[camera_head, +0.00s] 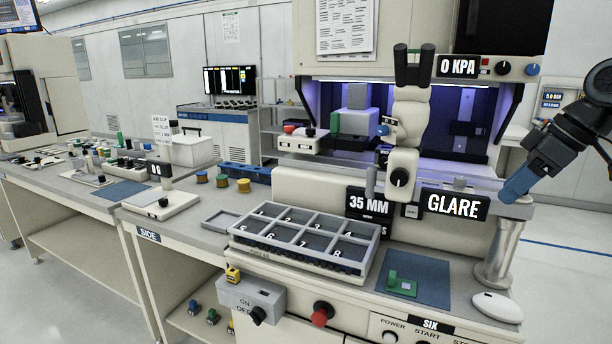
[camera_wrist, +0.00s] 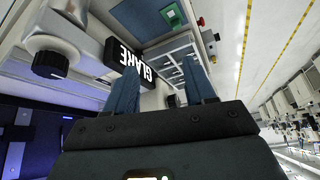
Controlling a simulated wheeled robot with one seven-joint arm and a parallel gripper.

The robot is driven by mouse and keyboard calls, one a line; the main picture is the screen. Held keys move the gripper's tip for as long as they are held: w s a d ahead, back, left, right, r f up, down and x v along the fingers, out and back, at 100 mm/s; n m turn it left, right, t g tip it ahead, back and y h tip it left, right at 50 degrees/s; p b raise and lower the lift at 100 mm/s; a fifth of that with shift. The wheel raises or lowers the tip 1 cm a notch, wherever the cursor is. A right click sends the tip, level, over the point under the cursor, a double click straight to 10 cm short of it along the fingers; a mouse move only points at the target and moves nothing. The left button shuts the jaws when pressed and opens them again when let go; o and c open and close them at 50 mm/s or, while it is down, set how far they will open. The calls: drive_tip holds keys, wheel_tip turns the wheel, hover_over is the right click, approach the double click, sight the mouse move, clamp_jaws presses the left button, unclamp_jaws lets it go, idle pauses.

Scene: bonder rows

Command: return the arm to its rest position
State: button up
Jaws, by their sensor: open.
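My gripper (camera_head: 516,188) is at the right of the head view, at the end of my dark arm, which comes in from the right edge. Its blue fingers point down and left, just right of the GLARE sign (camera_head: 454,204) and above the metal post (camera_head: 501,250). In the wrist view the blue fingers of my gripper (camera_wrist: 158,78) stand apart with nothing held between them. The GLARE sign also shows in the wrist view (camera_wrist: 130,58), close beyond the fingers. I cannot tell whether the gripper touches anything.
A numbered compartment tray (camera_head: 240,238) lies on the bench, with a blue mat (camera_head: 432,268) bearing a green part (camera_head: 402,285) to its right. A white mouse-like object (camera_head: 497,306) lies by the post. Open floor (camera_head: 570,275) lies right of the bench.

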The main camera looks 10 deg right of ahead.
drive_tip(key=w+a+f+m+t+y, duration=0.3)
drive_tip(key=a+f+t, duration=0.1)
drive_tip(key=a+f, duration=1.2)
drive_tip(key=s+a+f+m+t+h, duration=0.2)
drive_tip(key=s+a+f+m+t, duration=0.25)
drive_tip(key=s+a+f, duration=0.6)
drive_tip(key=s+a+f+m+h, duration=0.1)
drive_tip(key=s+f+m+h, duration=0.1)
drive_tip(key=s, duration=0.8)
drive_tip(key=s+a+f+m+h, duration=0.1)
drive_tip(key=s+f+h, duration=0.1)
drive_tip(key=s, duration=0.9)
drive_tip(key=s+d+r+n+t, duration=0.1)
drive_tip(key=s+d+r, duration=0.1)
drive_tip(key=s+r, duration=0.3)
drive_tip(key=s+d+r+n, duration=0.1)
drive_tip(key=s+r, duration=0.4)
drive_tip(key=s, duration=0.7)
drive_tip(key=shift+s+d+r+n+t+h, duration=0.25)
drive_tip(key=shift+s+d+n+t+h, duration=0.1)
drive_tip(key=shift+n, duration=0.2)
